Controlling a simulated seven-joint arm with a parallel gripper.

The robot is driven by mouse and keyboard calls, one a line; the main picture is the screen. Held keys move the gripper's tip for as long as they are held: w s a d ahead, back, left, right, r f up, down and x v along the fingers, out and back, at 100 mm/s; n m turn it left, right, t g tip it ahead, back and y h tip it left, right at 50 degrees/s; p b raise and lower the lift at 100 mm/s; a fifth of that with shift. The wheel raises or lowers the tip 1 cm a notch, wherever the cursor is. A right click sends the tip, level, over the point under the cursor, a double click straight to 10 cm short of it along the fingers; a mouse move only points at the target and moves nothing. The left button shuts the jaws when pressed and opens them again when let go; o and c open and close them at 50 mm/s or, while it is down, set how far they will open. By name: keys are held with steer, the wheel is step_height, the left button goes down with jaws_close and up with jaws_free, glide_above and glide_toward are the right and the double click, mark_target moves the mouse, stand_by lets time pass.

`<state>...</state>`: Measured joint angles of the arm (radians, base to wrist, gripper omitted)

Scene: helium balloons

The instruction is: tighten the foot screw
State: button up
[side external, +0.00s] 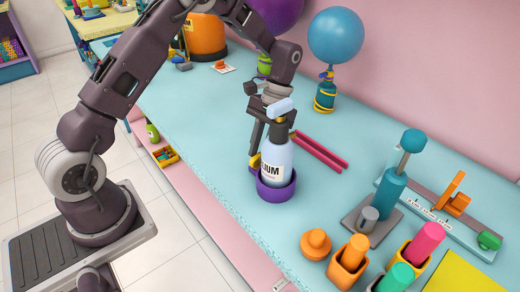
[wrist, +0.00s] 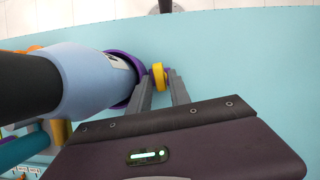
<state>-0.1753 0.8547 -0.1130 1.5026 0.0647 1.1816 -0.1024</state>
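The foot screw is a small yellow knob (wrist: 158,76) on the side of the round purple base (side external: 276,190). In the side external view the knob (side external: 255,161) is small and partly hidden beside my gripper. The base holds an upright pale blue bottle (side external: 277,160) with a dark-lettered label. The wrist view shows the bottle (wrist: 95,78) and the purple base rim (wrist: 125,62) at left. My gripper (wrist: 161,80) has its two grey fingers on either side of the yellow knob. Whether both fingers press on it is too small to tell.
Two magenta bars (side external: 320,150) lie right of the bottle. A teal pump on a grey plate (side external: 372,220), an orange knob piece (side external: 315,243) and several coloured pegs in holders stand at the front right. A blue balloon (side external: 336,36) floats behind. The turquoise table front-left is clear.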

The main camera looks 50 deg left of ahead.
steer(key=v, duration=0.7)
steer(key=shift+o, duration=0.5)
